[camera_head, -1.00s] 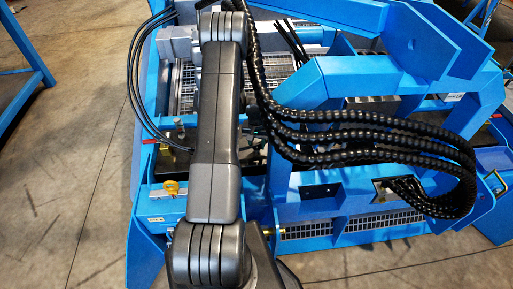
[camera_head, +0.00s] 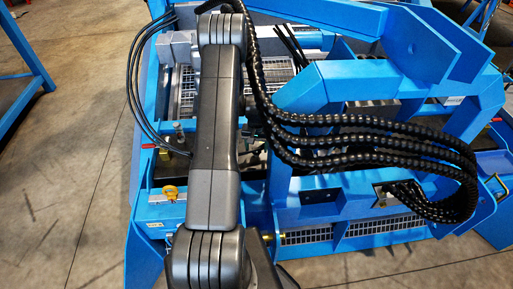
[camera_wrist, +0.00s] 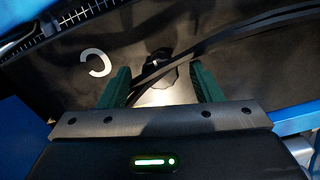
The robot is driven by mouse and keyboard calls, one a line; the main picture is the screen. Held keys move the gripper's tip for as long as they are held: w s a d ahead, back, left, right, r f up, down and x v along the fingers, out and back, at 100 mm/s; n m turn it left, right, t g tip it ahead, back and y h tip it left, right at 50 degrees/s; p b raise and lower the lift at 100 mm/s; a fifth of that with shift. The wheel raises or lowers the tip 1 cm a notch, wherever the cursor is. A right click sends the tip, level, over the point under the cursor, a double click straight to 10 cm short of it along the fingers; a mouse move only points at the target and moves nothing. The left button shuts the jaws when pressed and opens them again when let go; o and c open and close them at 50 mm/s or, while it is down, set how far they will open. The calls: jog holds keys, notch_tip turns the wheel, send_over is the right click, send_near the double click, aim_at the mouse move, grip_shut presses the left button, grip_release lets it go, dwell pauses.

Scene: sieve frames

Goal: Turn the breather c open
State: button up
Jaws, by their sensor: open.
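In the wrist view, a dark lobed knob (camera_wrist: 160,68), which looks like the breather, sits on a black panel. A white letter C (camera_wrist: 95,63) is marked on the panel to its left. My gripper (camera_wrist: 164,84) is open, with its two green fingers apart. The knob lies between and a little beyond the fingertips in the picture. I cannot tell whether either finger touches it. A pale lit patch shows between the fingers below the knob. In the head view my arm hides the gripper, and I cannot make out the knob there.
Dark hoses or cables (camera_wrist: 225,42) cross the panel right of the knob, close to the right finger. A blue machine frame (camera_head: 340,85) with mesh screens surrounds the work area. A yellow ring fitting (camera_head: 170,192) stands left of my arm. Bare floor (camera_head: 60,190) lies at left.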

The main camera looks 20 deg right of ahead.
aim_at(256, 149)
notch_tip(256, 149, up, 13)
dwell(0.3)
jog(key=shift+f, duration=0.1)
notch_tip(256, 149, down, 14)
jog(key=shift+r, duration=0.15)
dwell(0.6)
dwell(0.3)
